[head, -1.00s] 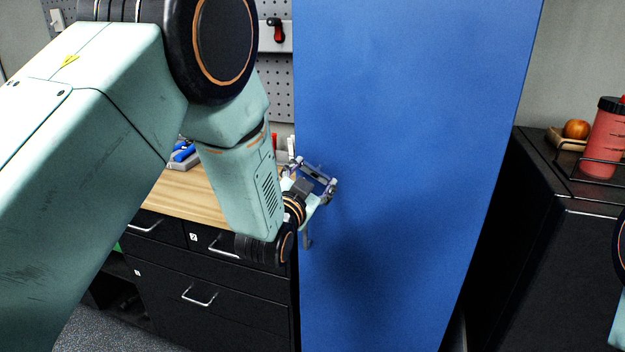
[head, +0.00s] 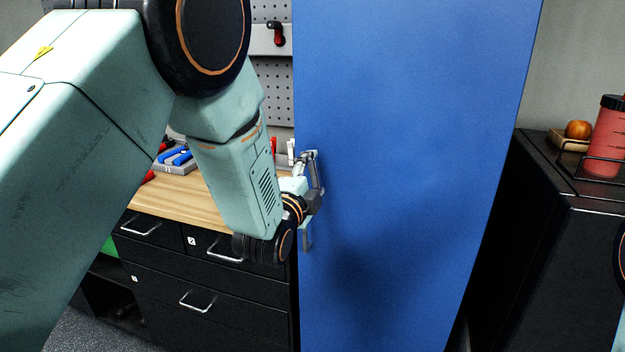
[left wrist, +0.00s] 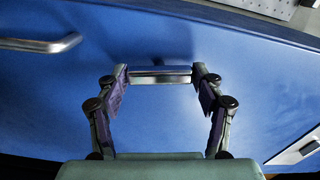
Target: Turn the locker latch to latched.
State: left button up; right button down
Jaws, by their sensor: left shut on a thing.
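The blue locker door (head: 400,150) fills the middle of the head view. My left gripper (head: 316,172) is at the door's left edge. In the left wrist view, my left gripper (left wrist: 160,77) is shut on the latch (left wrist: 160,74), a short grey metal bar lying across between the two fingertips. In the head view the fingers and latch overlap; the held bar appears close to upright. A bent metal door handle (head: 308,236) is just below the gripper, and this handle (left wrist: 40,44) also shows at the left of the wrist view. My right gripper is out of view.
A wooden-topped black drawer cabinet (head: 190,205) stands left of the locker, with blue-handled tools (head: 176,156) on it. A black cabinet (head: 545,220) at right carries a red bottle (head: 607,135) and an orange fruit (head: 578,129). The door's front is otherwise clear.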

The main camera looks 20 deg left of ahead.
pick_arm(q)
jog(key=shift+m, duration=1.1)
jog(key=o, duration=1.2)
jog(key=shift+c, duration=0.2)
jog(key=s, duration=1.2)
jog(key=shift+a, duration=0.2)
jog(key=w, duration=1.2)
jog(key=shift+d, duration=0.2)
jog(key=shift+s, duration=0.1)
